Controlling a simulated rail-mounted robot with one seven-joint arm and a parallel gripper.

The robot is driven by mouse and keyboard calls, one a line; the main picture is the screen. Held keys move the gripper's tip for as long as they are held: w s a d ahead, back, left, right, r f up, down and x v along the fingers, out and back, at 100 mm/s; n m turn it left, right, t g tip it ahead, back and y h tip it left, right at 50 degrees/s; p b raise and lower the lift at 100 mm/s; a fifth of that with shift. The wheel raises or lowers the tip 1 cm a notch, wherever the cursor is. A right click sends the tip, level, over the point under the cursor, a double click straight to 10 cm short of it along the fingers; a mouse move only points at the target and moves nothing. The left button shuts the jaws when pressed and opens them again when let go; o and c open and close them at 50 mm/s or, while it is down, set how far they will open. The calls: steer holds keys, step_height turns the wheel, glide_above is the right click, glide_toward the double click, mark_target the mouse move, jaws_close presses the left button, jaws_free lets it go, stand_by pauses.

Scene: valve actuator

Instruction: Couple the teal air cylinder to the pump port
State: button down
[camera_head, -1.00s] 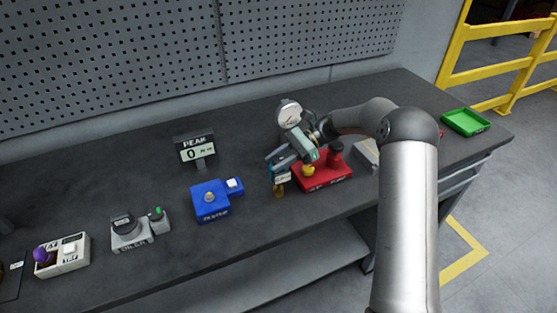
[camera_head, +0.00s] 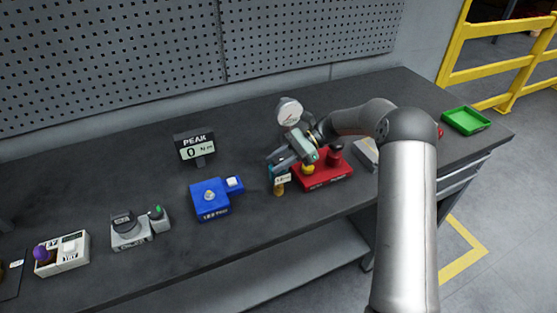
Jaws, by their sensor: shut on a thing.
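My gripper (camera_head: 279,165) is over the bench at the left side of the red block, pointing down and left. It is shut on the teal cylinder (camera_head: 271,171), of which only a small teal part shows between and beside the fingers. A white label (camera_head: 283,179) and a brass-coloured lower end (camera_head: 279,190) hang below the fingers, in front of the red block's left edge. I cannot tell whether the brass end touches the bench. No pump port can be made out for sure.
The red block (camera_head: 325,182) carries a yellow knob (camera_head: 307,169) and a dark knob. A blue unit (camera_head: 210,203), a grey unit (camera_head: 130,232), a white box with a purple knob (camera_head: 62,254) and the PEAK display (camera_head: 197,147) stand left. A green tray (camera_head: 466,121) lies far right.

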steer(key=shift+f+b, duration=0.45)
steer(key=shift+f, duration=0.6)
steer(key=c, duration=0.9)
jaws_free()
steer(key=b+v, duration=0.3)
steer(key=v, duration=1.4)
steer(key=shift+d, duration=0.2)
steer(key=s+a+r+n+t+h, duration=0.1)
steer(key=s+a+r+n+h, duration=0.15)
steer(key=s, duration=0.45)
steer(key=s+a+r+n+t+h, duration=0.1)
steer(key=s+a+r+n+h, duration=0.1)
steer(key=s+r+h, duration=0.3)
steer(key=s+d+f+n+t+h, duration=0.1)
steer(key=s+d+f+n, duration=0.1)
steer(key=s, duration=0.7)
steer(key=s+d+f+n+t+h, duration=0.2)
steer(key=s+f+n, duration=0.1)
steer(key=s, duration=0.6)
steer(key=s+d+f+n+t+h, duration=0.1)
steer(key=s+d+f+n, duration=0.1)
steer(key=s, duration=0.7)
steer(key=shift+s+d+f+n+t+h, duration=0.1)
steer(key=shift+s+f+n+t+h, duration=0.1)
steer(key=shift+f+n, duration=0.15)
steer(key=shift+s+d+f+n+t+h, duration=0.2)
steer(key=shift+f+n, duration=0.1)
steer(key=shift+f, duration=0.1)
